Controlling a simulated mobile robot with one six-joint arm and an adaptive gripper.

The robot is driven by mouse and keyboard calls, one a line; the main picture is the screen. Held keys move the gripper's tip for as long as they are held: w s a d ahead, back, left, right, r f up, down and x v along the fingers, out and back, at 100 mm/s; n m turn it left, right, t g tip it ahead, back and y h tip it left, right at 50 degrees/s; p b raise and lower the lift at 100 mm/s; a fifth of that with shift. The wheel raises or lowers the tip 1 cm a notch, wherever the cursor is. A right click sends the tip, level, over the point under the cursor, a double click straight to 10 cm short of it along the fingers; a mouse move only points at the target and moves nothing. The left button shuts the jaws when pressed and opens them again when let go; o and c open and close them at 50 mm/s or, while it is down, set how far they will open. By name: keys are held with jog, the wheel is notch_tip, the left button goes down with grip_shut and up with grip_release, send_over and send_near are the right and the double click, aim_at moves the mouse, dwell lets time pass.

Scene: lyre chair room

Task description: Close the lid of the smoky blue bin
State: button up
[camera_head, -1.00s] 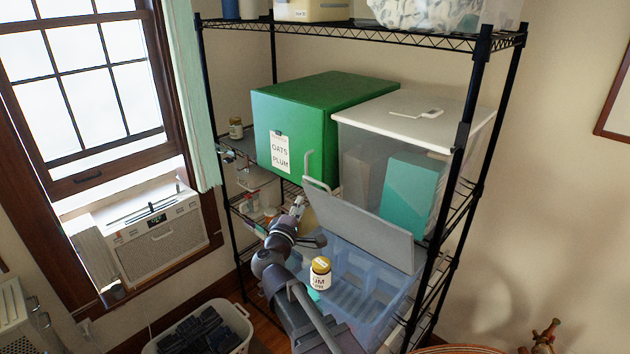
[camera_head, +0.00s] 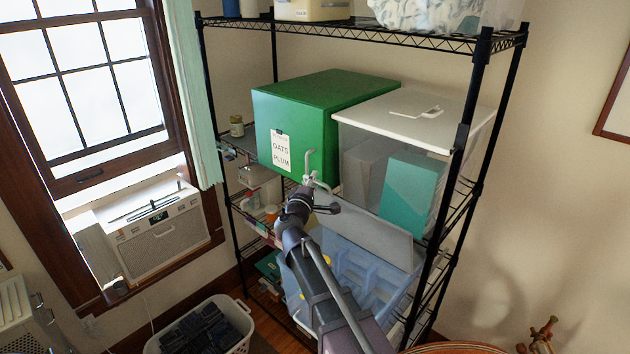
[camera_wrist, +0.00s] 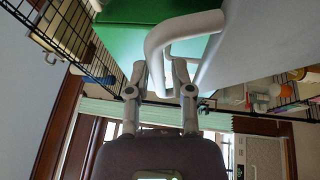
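The smoky blue bin (camera_head: 365,287) stands on a lower rack shelf, its compartments showing. Its grey lid (camera_head: 372,243) is open, tilted up at the back against the clear box. A pale bent handle (camera_head: 309,160) rises at the lid's left side; it is large in the wrist view (camera_wrist: 182,30). My gripper (camera_head: 312,186) is at the handle, above the bin's left side. In the wrist view the gripper's fingers (camera_wrist: 160,68) are apart, with the handle's bar end between them; contact is unclear. My arm hides the bin's left part.
A green box (camera_head: 320,115) and a clear box with a white lid (camera_head: 415,115) stand close behind on the rack. A black rack post (camera_head: 455,170) is to the right. A basket (camera_head: 205,325) sits on the floor at left, below the window.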

grip_shut()
jog(key=shift+a, duration=0.1)
